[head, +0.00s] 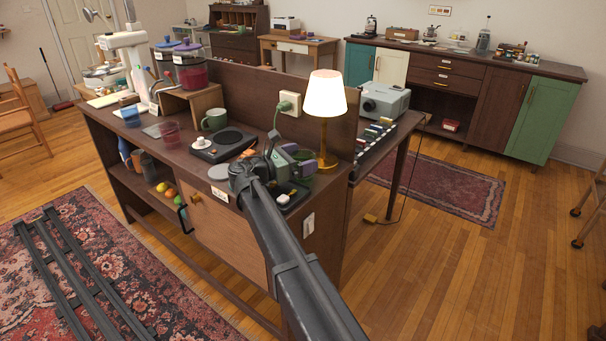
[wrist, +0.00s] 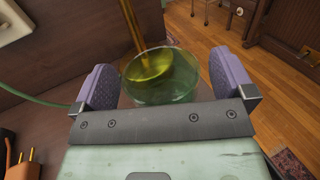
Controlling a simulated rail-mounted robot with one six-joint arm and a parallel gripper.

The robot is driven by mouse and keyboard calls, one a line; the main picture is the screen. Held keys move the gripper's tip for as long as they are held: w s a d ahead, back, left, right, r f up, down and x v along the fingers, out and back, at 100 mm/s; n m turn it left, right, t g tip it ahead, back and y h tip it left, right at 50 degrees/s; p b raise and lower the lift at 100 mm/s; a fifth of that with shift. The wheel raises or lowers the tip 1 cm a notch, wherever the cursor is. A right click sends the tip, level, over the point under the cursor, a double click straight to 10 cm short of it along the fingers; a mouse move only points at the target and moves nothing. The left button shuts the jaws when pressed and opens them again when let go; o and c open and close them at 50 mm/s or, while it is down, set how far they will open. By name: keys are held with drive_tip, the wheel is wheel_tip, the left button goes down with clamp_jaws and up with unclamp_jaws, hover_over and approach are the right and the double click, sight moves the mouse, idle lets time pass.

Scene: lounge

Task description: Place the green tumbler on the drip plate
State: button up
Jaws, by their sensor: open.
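The green tumbler (wrist: 160,88) is clear green and lies between the two purple fingers of my gripper (wrist: 163,90) in the wrist view. Gaps show between it and both fingers, which are open. In the head view, my gripper (head: 292,160) is at the right end of the counter, close to the lamp base, and largely hides the tumbler. A thin grey plate (head: 153,131) lies on the counter between the blue and red tumblers, and a round grey disc (head: 218,173) lies at the front edge. I cannot tell which is the drip plate.
The lit lamp (head: 325,100) stands close behind my gripper; its brass stem (wrist: 133,32) shows just beyond the tumbler. A green cable hangs from a socket (head: 289,104). A hot plate (head: 222,145), green mug (head: 214,120), blue tumbler (head: 131,116) and red tumbler (head: 170,133) occupy the counter leftward.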

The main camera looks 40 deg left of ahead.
drive_tip(key=shift+r, duration=0.1)
drive_tip(key=c, duration=1.6)
